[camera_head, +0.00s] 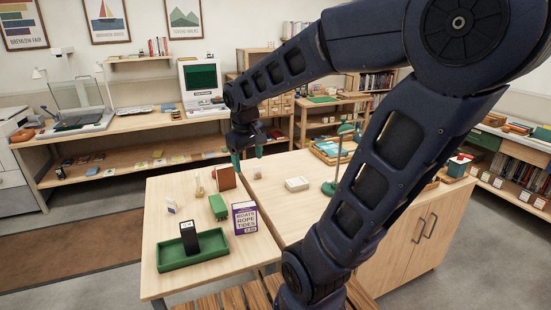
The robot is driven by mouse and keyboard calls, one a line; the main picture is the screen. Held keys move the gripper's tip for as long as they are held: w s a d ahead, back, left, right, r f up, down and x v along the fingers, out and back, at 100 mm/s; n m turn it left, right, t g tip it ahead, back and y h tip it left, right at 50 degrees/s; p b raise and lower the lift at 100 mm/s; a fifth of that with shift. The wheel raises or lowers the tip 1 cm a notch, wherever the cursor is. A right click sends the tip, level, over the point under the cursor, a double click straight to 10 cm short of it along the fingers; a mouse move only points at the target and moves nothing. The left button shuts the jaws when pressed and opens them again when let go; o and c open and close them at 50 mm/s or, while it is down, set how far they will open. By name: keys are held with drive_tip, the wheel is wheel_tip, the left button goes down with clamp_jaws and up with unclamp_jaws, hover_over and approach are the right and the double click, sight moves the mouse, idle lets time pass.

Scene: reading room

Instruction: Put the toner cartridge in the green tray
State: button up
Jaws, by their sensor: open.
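The green tray (208,255) lies near the front of the light wooden table. A black upright block with a pale patch near its top, which looks like the toner cartridge (190,241), stands inside the tray toward its left-middle part. Its lower end is hidden by the tray's front wall. My gripper (248,157) is open, with its greenish fingers apart and pointing down. It is above the far part of the table, well behind the tray and the black block, and nothing shows between the fingers.
A white box (297,184) and a green lamp (332,187) are farther right. My arm hides part of the right side. The table's left front is clear.

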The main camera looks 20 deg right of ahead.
drive_tip(key=s+d+r+m+t+y, duration=0.1)
drive_tip(key=s+d+r+m+t, duration=0.1)
drive_tip(key=s+d+m, duration=0.3)
drive_tip(key=s, duration=0.2)
drive_tip(key=shift+s+d+r, duration=0.2)
drive_tip(key=shift+s+d, duration=0.2)
